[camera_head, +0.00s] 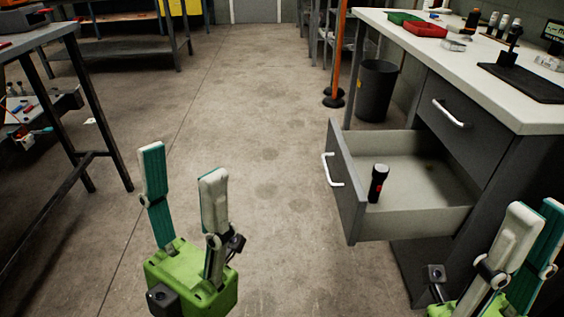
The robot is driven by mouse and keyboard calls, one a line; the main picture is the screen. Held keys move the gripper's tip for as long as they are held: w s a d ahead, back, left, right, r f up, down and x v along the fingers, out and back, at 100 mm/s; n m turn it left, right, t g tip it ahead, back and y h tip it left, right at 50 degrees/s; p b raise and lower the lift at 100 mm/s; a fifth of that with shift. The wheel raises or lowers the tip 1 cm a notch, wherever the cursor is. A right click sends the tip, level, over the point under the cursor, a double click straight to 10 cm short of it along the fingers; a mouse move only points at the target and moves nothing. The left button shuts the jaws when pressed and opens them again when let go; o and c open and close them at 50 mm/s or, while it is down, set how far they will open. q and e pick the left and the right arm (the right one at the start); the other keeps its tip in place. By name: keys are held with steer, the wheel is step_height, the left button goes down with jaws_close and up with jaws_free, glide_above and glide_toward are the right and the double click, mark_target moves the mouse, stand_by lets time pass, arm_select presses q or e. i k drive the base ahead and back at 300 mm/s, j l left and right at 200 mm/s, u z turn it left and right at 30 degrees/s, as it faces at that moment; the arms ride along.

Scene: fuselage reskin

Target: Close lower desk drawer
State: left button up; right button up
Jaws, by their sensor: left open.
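The lower desk drawer (348,197) is pulled out to the left of the grey desk, its front standing well away from the desk body. It has a white bar handle (331,170) on its front. A black flashlight (378,183) stands upright inside it. My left gripper (183,180) is open and empty over the floor, to the left of the drawer and apart from it. My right gripper (533,222) is at the lower right edge, in front of the desk side. Its two fingers overlap in this view, so its opening is unclear.
The upper drawer (452,118) is shut. The desk top (463,66) holds a red tray (425,29), bottles and a black mat (522,82). A dark bin (376,90) stands behind the open drawer. A workbench (36,38) is at left. The floor between is clear.

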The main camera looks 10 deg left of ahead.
mark_target(415, 201)
steer(key=i+j, duration=0.1)
steer(key=i, duration=0.35)
steer(key=i+j+z, duration=0.1)
steer(key=i, duration=0.3)
